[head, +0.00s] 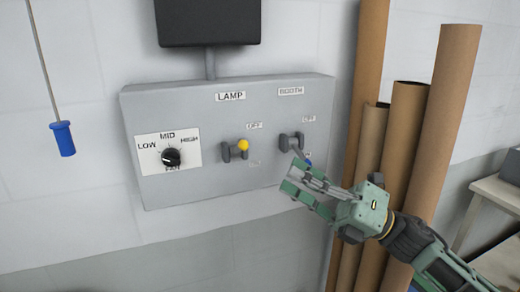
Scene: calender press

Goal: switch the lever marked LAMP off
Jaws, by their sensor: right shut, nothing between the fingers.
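The LAMP lever (243,145) has a yellow ball knob and sits on a grey control box, under the LAMP label (230,96). OFF is printed above right of it and a faint mark below. The knob stands out toward me, roughly level with its dark bracket or slightly higher. My right gripper (291,177) is shut and empty, to the right of and lower than the LAMP lever in the picture, apart from it. It is in front of the box's lower right part. My left gripper is out of view.
The BOOTH lever (291,141), with a blue knob (308,162) pointing down, is close to my right gripper. A fan dial (171,157) is on the box's left. A blue pull handle (63,138) hangs at left. Tall brown rolls (448,120) stand at right.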

